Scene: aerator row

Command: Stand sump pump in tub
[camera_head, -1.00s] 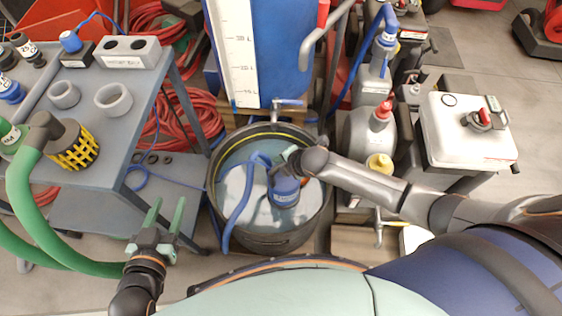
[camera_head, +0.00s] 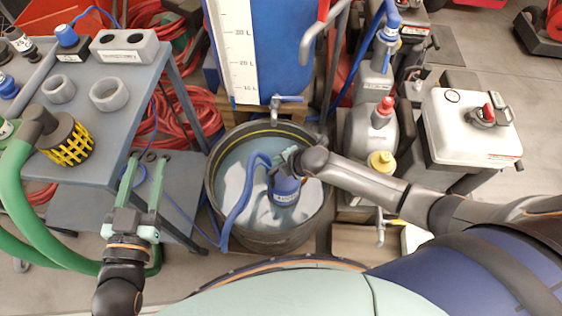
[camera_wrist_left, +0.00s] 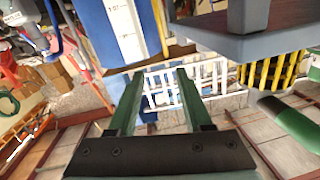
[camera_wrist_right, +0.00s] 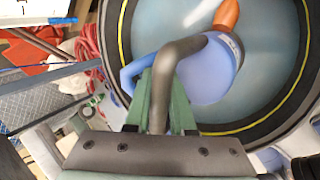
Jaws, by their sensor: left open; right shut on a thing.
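The blue sump pump (camera_head: 285,190) is inside the round black tub (camera_head: 214,205), with its blue hose running over the tub's left rim. My right gripper (camera_head: 288,160) is over the tub, shut on the pump's dark curved handle. In the right wrist view the handle (camera_wrist_right: 166,88) lies between the fingers, and the pump body (camera_wrist_right: 212,72) is beyond it, with an orange part on top. I cannot tell whether the pump touches the tub floor. My left gripper (camera_head: 142,182) is open and empty, left of the tub and near the bench's front edge.
A grey bench (camera_head: 125,135) at the left holds grey rings and a yellow-black strainer (camera_head: 68,142) on a green hose. A blue tank (camera_head: 282,50) with a tap (camera_head: 275,105) stands behind the tub. Containers stand to the right.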

